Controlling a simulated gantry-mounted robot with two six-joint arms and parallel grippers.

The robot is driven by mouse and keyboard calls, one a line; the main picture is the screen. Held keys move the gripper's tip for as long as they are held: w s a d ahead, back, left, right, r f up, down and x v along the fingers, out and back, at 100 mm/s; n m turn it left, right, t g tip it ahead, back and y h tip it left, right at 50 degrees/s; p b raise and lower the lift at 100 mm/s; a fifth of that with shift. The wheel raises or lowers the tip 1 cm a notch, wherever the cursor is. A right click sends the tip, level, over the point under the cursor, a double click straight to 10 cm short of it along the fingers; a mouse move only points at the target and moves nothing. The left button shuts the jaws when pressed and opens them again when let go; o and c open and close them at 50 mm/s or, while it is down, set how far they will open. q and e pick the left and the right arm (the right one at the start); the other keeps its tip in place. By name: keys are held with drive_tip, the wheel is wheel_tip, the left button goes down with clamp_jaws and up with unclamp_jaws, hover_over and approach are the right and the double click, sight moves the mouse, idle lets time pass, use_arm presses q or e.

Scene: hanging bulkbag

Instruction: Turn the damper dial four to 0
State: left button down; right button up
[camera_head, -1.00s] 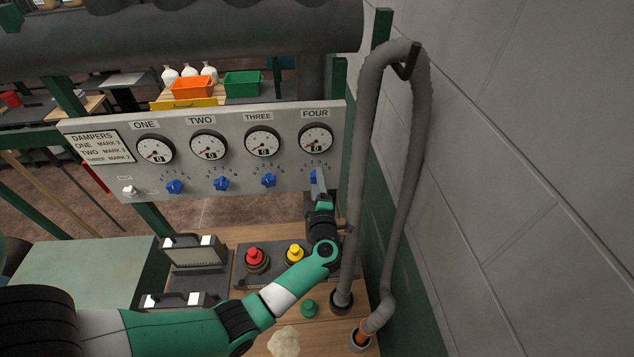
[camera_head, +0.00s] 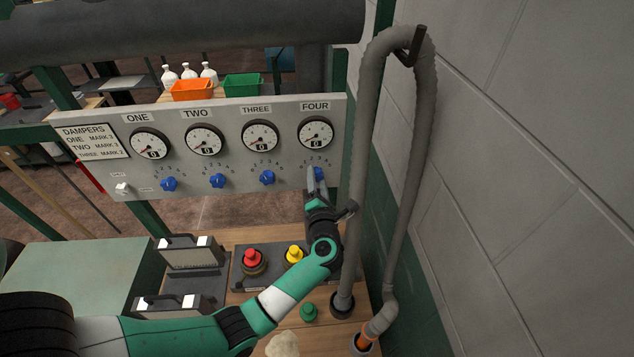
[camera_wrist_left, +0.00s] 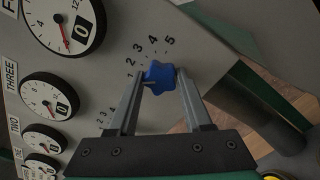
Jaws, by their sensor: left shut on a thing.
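The blue damper dial four (camera_head: 320,174) is at the right end of the grey panel (camera_head: 230,178), under the gauge labelled FOUR (camera_head: 315,132). My left gripper (camera_head: 314,180) reaches it from below and partly covers it. In the left wrist view the blue dial (camera_wrist_left: 159,76) sits between the two fingers of my left gripper (camera_wrist_left: 160,80), which are shut on it. The printed marks 1 to 5 arc above the dial. A 0 mark is not visible there, and I cannot read the dial's exact setting. Gauge four (camera_wrist_left: 62,25) shows 0 in its window. My right gripper is not in view.
Dials one (camera_head: 169,184), two (camera_head: 217,181) and three (camera_head: 267,178) line the panel to the left. A grey hose (camera_head: 362,180) hangs close to the right of my gripper. Red (camera_head: 252,257) and yellow (camera_head: 294,254) buttons stand below, near my left forearm.

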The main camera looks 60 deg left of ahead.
use_arm(q)
drive_tip(key=n+b, duration=0.2)
drive_tip(key=n, duration=0.2)
drive_tip(key=shift+f+n, duration=0.1)
drive_tip(key=shift+n, duration=0.2)
drive_tip(key=shift+n+b, duration=0.95)
drive_tip(key=shift+n, duration=0.45)
drive_tip(key=shift+c, duration=1.6)
unclamp_jaws()
drive_tip(key=shift+d, duration=0.1)
drive_tip(key=v, duration=1.1)
drive_tip(key=shift+d+b, duration=0.2)
drive_tip(key=shift+b, duration=0.25)
